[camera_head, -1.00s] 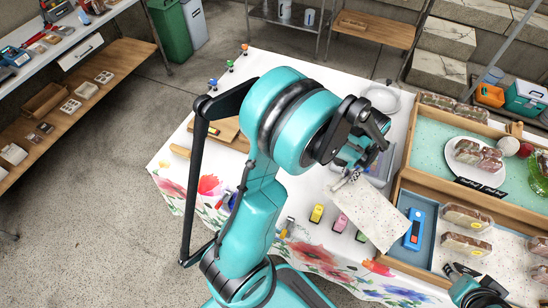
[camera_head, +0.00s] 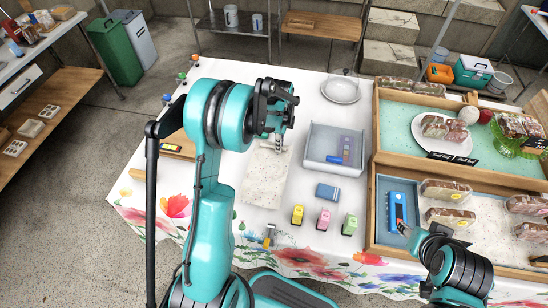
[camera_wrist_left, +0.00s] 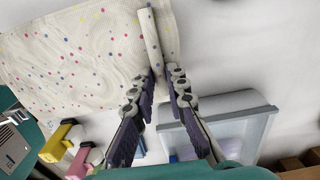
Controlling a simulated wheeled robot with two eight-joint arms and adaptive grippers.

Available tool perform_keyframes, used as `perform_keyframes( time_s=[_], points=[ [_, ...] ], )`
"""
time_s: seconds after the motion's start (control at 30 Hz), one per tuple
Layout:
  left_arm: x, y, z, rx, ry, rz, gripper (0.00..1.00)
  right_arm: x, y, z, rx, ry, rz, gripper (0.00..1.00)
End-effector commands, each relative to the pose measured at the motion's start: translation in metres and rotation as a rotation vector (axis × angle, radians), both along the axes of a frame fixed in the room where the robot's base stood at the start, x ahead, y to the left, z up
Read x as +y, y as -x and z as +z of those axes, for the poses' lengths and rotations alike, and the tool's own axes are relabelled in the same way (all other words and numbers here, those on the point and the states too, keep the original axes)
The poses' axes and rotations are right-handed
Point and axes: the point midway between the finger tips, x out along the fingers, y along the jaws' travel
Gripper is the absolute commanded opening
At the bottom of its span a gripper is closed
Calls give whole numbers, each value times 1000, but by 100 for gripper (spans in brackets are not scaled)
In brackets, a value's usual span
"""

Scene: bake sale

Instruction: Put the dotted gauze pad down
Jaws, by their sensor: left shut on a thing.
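The dotted gauze pad (camera_head: 264,180) is a pale cream sheet with small coloured dots. In the head view it hangs or lies over the white tablecloth, left of the grey bin. My left gripper (camera_head: 278,140) is shut on its far right edge. The left wrist view shows the pad (camera_wrist_left: 80,55) spread to the left, with a folded edge between the fingertips (camera_wrist_left: 163,80). I cannot tell whether the pad touches the cloth. My right gripper (camera_head: 405,230) is beside a blue device (camera_head: 396,208) in a blue tray; its fingers are unclear.
The grey bin (camera_head: 335,170) stands just right of the pad. A blue block (camera_head: 328,192) and yellow (camera_head: 297,214), pink (camera_head: 323,219) and green (camera_head: 349,224) small items stand in front. A white plate (camera_head: 341,90) is behind. Wooden trays fill the right side.

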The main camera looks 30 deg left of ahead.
Motion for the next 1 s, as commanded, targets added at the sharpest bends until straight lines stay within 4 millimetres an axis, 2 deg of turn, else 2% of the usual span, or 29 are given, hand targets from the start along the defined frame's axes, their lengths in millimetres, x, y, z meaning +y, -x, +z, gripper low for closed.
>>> perform_keyframes(
  time_s=[0.03, 0.37, 0.73, 0.77, 0.83, 1.0],
  points=[
    [0, 0, -12, 0, 0, 0, 0, 0, 0, -7, 0, 0, 0, 40],
    [0, 0, -53, 0, 0, 2, 0, 0, 0, -23, 0, 0, 0, 40],
    [0, 0, -57, 0, 0, 2, 0, 0, 0, -25, 0, 0, 0, 40],
    [0, 0, -58, 0, 0, 2, 16, 0, 0, -25, 0, 0, 0, 40],
    [0, 0, -57, 0, 0, 2, 35, 0, 0, -24, 0, 0, 0, 40],
    [0, 0, -56, 0, 0, 2, 35, 0, 0, -24, 0, 0, 0, 40]
  ],
)
